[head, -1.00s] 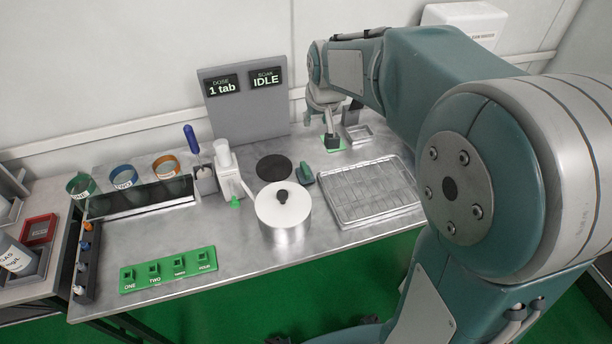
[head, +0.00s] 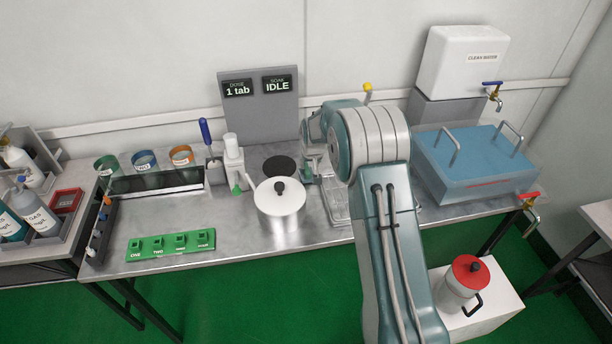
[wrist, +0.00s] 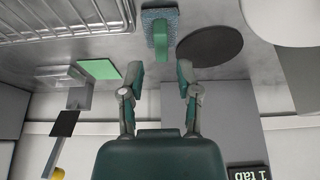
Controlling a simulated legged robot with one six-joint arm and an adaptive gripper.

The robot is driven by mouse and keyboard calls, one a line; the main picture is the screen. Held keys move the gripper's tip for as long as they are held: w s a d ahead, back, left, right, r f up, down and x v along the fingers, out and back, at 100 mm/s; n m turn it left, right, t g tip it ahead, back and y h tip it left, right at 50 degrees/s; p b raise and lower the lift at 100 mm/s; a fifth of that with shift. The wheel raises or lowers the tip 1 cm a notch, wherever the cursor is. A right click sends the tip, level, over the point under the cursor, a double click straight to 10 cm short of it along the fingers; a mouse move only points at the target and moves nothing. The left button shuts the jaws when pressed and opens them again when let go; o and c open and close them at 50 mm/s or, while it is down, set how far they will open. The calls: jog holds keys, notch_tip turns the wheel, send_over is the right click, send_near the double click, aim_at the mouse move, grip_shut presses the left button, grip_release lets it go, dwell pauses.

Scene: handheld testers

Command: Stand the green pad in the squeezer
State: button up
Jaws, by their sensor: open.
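A flat green square, the green pad (wrist: 98,69), lies on the counter in the wrist view; my arm hides it in the head view. Beside it is a small press with a clear tray (wrist: 66,76) and a black plate (wrist: 64,123), which looks like the squeezer. A yellow knob (head: 367,88) above my arm in the head view seems to top its lever. My gripper (wrist: 160,78) is open and empty, pointing down at a green-handled scrubber (wrist: 161,28), short of it. In the head view my gripper (head: 310,170) is partly hidden by my arm.
A wire rack (wrist: 65,18) and a dark round disc (wrist: 209,46) flank the scrubber. A white-lidded pot (head: 280,210) stands left of my arm, and a blue lidded basin (head: 470,170) right. The counter's front middle (head: 225,215) is clear.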

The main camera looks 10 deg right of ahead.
aim_at(308, 172)
jog(key=x, duration=0.2)
jog(key=shift+w+d+f, duration=0.1)
jog(key=shift+w+f, duration=0.1)
jog(key=shift+f, duration=0.05)
jog(key=shift+a+x, duration=0.2)
jog(key=shift+x, duration=2.15)
grip_shut()
